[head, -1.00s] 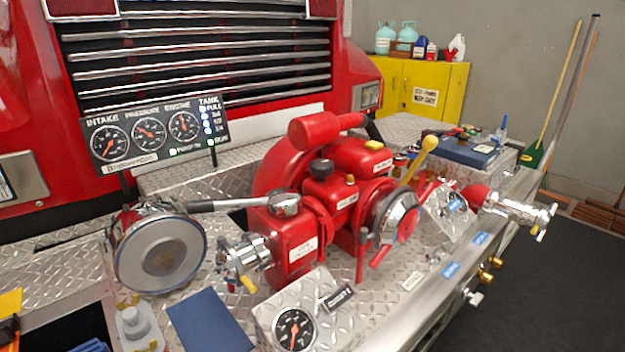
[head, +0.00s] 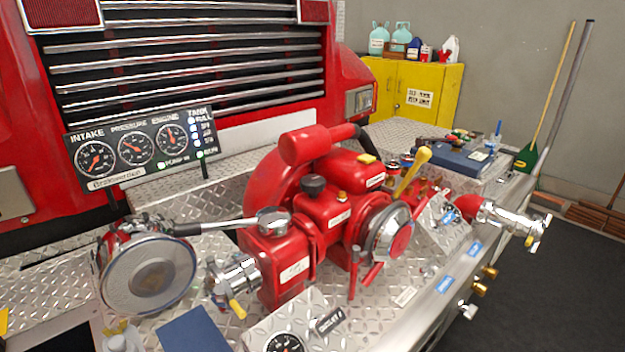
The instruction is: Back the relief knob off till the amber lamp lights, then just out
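A black round knob (head: 314,185), which looks like the relief knob, stands upright on top of the red pump (head: 322,215) in the middle of the head view. Just right of it is a small amber lamp (head: 341,197); I cannot tell whether it is lit. My gripper is not in view, and nothing touches the knob.
A gauge panel (head: 140,152) stands at left. A large capped intake (head: 150,275) and a chrome-ended handle (head: 230,226) lie left of the pump. A yellow-knobbed lever (head: 412,170) rises at right. A yellow cabinet (head: 412,95) stands behind. Dark floor (head: 540,290) at right is clear.

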